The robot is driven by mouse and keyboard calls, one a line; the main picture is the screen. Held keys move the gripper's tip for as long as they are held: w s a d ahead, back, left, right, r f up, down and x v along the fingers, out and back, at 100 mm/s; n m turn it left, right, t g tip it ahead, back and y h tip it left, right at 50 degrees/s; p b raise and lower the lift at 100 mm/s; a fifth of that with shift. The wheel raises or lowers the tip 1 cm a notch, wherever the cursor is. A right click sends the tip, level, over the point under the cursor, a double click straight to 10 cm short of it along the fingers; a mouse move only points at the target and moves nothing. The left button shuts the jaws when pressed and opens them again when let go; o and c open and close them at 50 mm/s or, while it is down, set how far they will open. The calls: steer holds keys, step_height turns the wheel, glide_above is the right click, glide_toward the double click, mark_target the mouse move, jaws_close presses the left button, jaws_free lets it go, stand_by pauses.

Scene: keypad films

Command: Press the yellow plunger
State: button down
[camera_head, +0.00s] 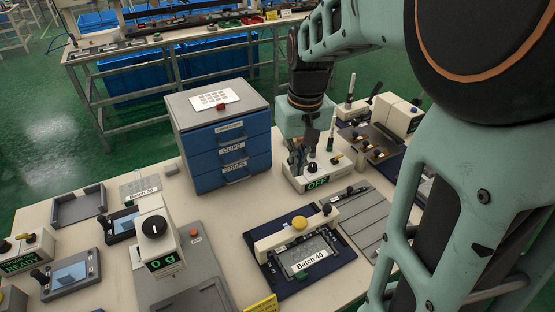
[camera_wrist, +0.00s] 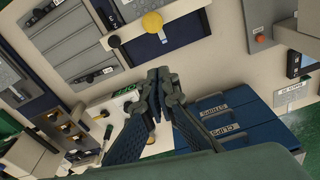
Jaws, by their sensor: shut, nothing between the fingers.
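The yellow plunger (camera_head: 299,222) is a round knob on a cream bridge (camera_head: 275,240) over a dark blue base holding a plate labelled "Batch 40". The plunger also shows near the top of the wrist view (camera_wrist: 152,22), with nothing covering it. My gripper (camera_head: 296,168) is shut and empty, pointing down beside a white box with an "OFF" display (camera_head: 317,183), behind the plunger in the head view. In the wrist view, my gripper (camera_wrist: 158,76) has its fingertips together, apart from the plunger. I cannot tell whether the fingers touch the white box.
A blue drawer cabinet (camera_head: 222,140) stands left of my gripper. A grey slatted panel (camera_head: 352,220) lies right of the plunger. A dial device (camera_head: 155,240) reading "0 g" stands at its left.

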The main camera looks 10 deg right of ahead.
mark_target(299, 228)
steer(key=shift+f, duration=0.1)
step_height(299, 228, down, 13)
steer(key=s, duration=0.1)
steer(key=shift+s, duration=0.25)
stand_by(0.3)
steer(key=shift+d, duration=0.1)
steer(key=shift+s+f+b, duration=0.15)
steer(key=shift+f+b, duration=0.3)
steer(key=shift+f, duration=0.15)
steer(key=shift+s+f+b, duration=0.15)
steer(key=shift+f+b, duration=0.25)
steer(key=shift+f, duration=0.15)
steer(key=shift+s+d+f+b, duration=0.1)
steer(key=shift+s+f+b, duration=0.1)
steer(key=shift+b, duration=0.1)
